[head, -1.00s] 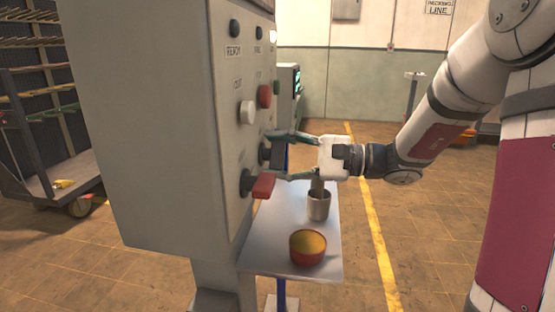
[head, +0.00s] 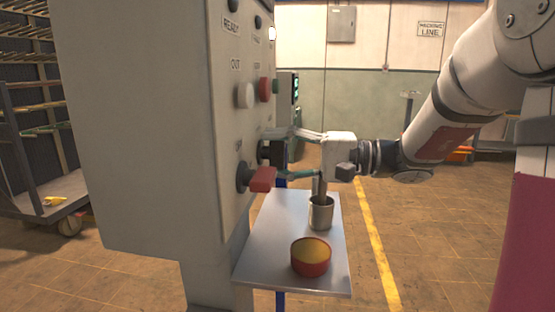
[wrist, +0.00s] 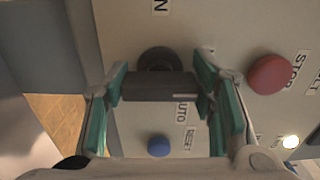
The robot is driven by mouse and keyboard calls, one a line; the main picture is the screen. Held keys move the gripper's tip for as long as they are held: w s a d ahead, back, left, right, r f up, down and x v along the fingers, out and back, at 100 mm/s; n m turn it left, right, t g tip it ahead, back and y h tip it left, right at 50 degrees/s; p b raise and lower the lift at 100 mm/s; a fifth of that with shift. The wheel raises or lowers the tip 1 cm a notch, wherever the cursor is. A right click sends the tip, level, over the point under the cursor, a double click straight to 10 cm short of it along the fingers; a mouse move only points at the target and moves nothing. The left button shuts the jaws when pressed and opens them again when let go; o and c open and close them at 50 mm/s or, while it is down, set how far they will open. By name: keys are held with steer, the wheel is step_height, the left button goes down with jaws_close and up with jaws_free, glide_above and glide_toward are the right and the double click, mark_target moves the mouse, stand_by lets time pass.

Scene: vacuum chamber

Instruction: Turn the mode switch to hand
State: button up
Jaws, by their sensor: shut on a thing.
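The mode switch is a black knob with a dark bar handle, on the face of the grey control cabinet (head: 150,130). In the wrist view the bar handle (wrist: 158,87) lies crosswise between my fingers, with an AUTO label (wrist: 181,112) beside it. My gripper (wrist: 162,98) is shut on this handle, one green-padded finger at each end. In the head view my gripper (head: 284,155) reaches the panel from the right, and the switch (head: 272,152) shows dark between the fingers. A HAND label cannot be made out.
A red-handled rotary switch (head: 262,179) juts out just below my gripper. Red (head: 265,89) and white (head: 245,95) buttons sit above. A blue button (wrist: 159,146) is near the switch. A shelf (head: 262,262) below holds a metal cup (head: 321,214) and red-yellow bowl (head: 311,258).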

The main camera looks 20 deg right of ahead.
steer(key=shift+f, duration=0.1)
stand_by(0.3)
steer(key=o, duration=1.2)
steer(key=shift+c, duration=0.2)
steer(key=v, duration=1.2)
